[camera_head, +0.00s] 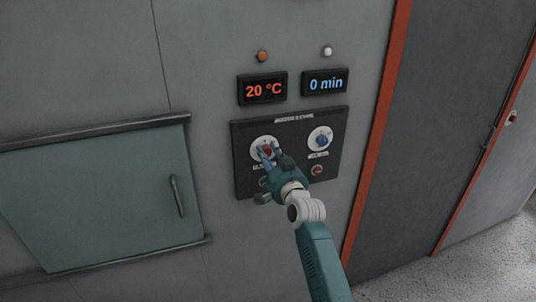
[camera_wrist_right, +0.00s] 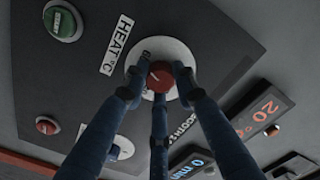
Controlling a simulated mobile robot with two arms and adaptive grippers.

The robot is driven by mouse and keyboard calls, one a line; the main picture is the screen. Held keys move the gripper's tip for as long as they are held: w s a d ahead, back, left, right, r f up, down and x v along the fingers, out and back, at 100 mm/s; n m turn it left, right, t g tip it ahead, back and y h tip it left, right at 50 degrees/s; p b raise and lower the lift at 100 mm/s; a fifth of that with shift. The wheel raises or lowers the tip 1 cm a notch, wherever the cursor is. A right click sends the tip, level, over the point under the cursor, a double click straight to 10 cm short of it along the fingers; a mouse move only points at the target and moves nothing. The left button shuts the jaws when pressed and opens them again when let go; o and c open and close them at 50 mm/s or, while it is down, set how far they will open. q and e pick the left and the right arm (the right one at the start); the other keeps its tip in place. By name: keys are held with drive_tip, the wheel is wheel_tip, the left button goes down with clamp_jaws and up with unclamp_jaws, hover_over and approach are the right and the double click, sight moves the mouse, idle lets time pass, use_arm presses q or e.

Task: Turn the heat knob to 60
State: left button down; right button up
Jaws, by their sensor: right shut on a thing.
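The heat knob is a red knob (camera_wrist_right: 160,77) on a white dial, next to a "HEAT °C" label in the right wrist view. It also shows in the head view (camera_head: 268,149), at the upper left of the dark control panel (camera_head: 291,128). My right gripper (camera_wrist_right: 160,85) has its blue fingers around the red knob and is shut on it. The fingers cover part of the dial, so its marks are mostly hidden. The temperature display (camera_head: 263,89) above the panel reads 20 °C. My left gripper is not in view.
A blue knob (camera_head: 320,139) on a white dial is right of the heat knob. The time display (camera_head: 325,84) reads 0 min. A green button (camera_wrist_right: 60,22) and a small red one (camera_wrist_right: 47,125) are nearby. A teal hatch (camera_head: 110,205) is at left.

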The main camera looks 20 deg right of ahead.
drive_tip(key=shift+f+m, duration=0.15)
drive_tip(key=shift+m, duration=0.15)
drive_tip(key=o, duration=1.2)
drive_tip(key=shift+c, duration=0.2)
drive_tip(key=shift+s, duration=0.1)
drive_tip(key=s, duration=1.2)
drive_tip(key=shift+d, duration=0.2)
drive_tip(key=shift+w, duration=0.1)
